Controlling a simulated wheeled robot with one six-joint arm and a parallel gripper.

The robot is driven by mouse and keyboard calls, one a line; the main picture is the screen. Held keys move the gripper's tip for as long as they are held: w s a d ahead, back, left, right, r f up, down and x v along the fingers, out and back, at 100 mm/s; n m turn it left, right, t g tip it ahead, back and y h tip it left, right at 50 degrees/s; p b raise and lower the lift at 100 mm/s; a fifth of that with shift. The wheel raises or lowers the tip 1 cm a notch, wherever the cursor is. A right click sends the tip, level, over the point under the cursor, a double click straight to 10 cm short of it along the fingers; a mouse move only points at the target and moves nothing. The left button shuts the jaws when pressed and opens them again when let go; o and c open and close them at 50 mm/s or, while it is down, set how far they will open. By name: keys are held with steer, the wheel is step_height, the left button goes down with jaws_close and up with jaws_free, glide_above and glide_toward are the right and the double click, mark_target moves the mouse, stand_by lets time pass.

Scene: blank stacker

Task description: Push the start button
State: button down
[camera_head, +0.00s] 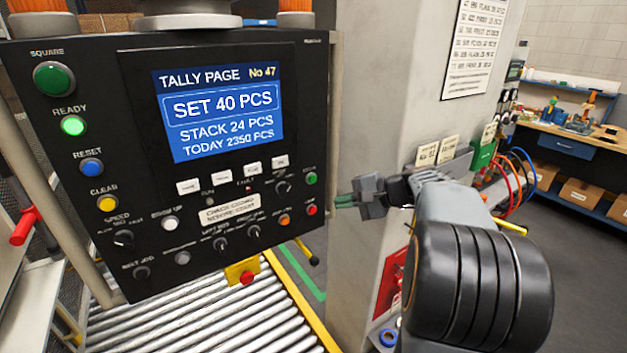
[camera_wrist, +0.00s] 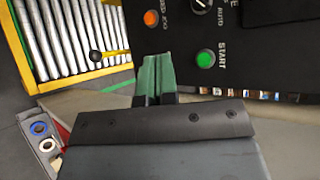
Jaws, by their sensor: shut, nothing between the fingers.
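The control panel (camera_head: 150,240) is black and carries a screen, buttons and knobs. The green start button (camera_head: 311,179) is at its right edge, above a red button. In the wrist view the start button (camera_wrist: 205,58) is lit green beside the label START. My gripper (camera_head: 343,201) is shut and empty, just right of the panel's right edge and slightly below the start button. In the wrist view the green fingertips of my gripper (camera_wrist: 156,65) lie left of the start button, apart from it in the picture.
A red button (camera_head: 311,209) and an orange button (camera_head: 284,220) sit near the start button. A roller conveyor (camera_head: 210,320) runs below the panel. A grey column (camera_head: 375,100) stands behind my gripper. A workbench (camera_head: 570,140) is at far right.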

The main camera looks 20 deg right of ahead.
mark_target(312, 179)
steer(key=shift+w, duration=0.1)
steer(key=w+a+p, duration=0.1)
steer(key=w+p, duration=0.1)
steer(key=w, duration=0.6)
steer(key=shift+w+a+p, duration=0.2)
steer(key=shift+a+p, duration=0.1)
steer(key=shift+a, duration=0.1)
steer(key=shift+w, duration=0.15)
stand_by(2.0)
steer(key=shift+w, duration=0.25)
